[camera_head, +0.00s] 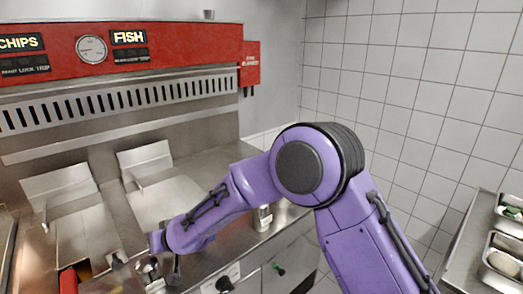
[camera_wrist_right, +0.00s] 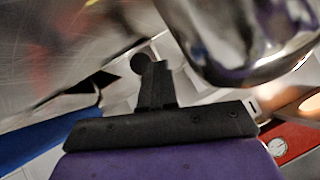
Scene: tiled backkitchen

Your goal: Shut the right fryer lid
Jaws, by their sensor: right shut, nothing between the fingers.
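The right fryer lid (camera_head: 168,203) is a pale metal plate below the FISH sign in the head view. It looks flat or nearly flat, with a raised back panel (camera_head: 146,161) behind it; I cannot tell whether it is fully down. My right arm reaches across the counter to the front of this lid, and its wrist covers part of the front edge. My right gripper (camera_wrist_right: 152,82) is shut and empty in the wrist view. A blurred shiny metal rounded part (camera_wrist_right: 238,50) is close to its fingers; I cannot tell whether they touch. My left gripper is not in view.
The left fryer lid (camera_head: 85,238) is beside it, under the CHIPS sign. A red fryer hood (camera_head: 185,45) with a dial (camera_head: 92,49) is above. A small metal shaker (camera_head: 262,218) stands on the counter near my forearm. Food trays (camera_head: 503,262) are at far right.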

